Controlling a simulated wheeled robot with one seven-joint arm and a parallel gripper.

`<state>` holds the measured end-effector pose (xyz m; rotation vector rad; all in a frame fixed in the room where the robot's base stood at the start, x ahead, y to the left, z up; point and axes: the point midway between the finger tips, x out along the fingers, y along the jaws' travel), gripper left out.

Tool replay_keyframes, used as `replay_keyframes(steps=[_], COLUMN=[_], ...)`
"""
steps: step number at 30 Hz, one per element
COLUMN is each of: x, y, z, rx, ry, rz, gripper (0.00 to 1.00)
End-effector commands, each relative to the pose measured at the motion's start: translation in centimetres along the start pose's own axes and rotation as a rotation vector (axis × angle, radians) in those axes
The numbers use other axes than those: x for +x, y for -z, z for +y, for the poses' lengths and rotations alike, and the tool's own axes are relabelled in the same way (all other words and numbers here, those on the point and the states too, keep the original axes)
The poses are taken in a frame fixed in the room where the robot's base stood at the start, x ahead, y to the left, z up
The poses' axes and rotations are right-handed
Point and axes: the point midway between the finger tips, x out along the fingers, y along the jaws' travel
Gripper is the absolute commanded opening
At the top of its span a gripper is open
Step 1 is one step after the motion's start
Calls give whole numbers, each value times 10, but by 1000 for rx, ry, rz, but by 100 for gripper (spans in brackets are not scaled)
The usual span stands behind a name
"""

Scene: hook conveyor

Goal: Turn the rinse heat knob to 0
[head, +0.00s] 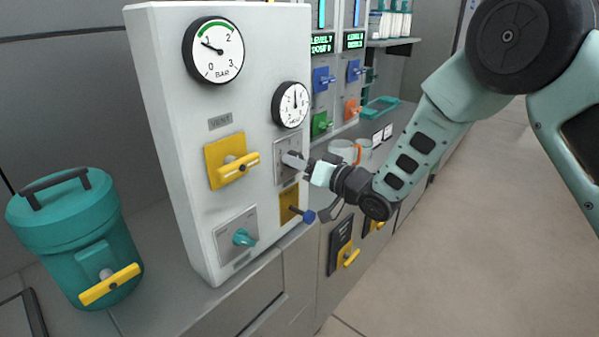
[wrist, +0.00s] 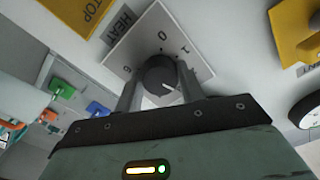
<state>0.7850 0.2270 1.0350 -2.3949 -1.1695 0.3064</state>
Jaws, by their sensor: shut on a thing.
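The rinse heat knob (wrist: 159,70) is a dark round knob on a pale square dial plate (wrist: 128,56) with numbers around it, among them 0 and 1; a HEAT label is beside the plate. The knob's white pointer line faces the lower right in the wrist view, away from the 0. My gripper (wrist: 160,82) is shut on the knob, one finger on each side. In the head view, my gripper (head: 297,161) meets the plate (head: 280,147) on the white panel and hides most of the knob.
The white panel (head: 160,100) also carries a yellow-handled valve (head: 236,167), a teal knob (head: 244,237), two gauges and a blue-tipped lever (head: 307,216) just below my gripper. A teal canister (head: 80,235) stands left. Open floor lies right.

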Motion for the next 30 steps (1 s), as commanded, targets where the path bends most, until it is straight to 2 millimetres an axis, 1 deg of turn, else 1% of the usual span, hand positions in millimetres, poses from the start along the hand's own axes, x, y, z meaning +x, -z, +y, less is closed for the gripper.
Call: replay_keyframes(steps=[1, 3, 30], x=[0, 0, 0], y=[-4, -5, -6], z=[4, 4, 4], rx=[-46, -113, -969], ry=[0, 1, -1], rz=[3, 3, 2], gripper=[16, 16, 16])
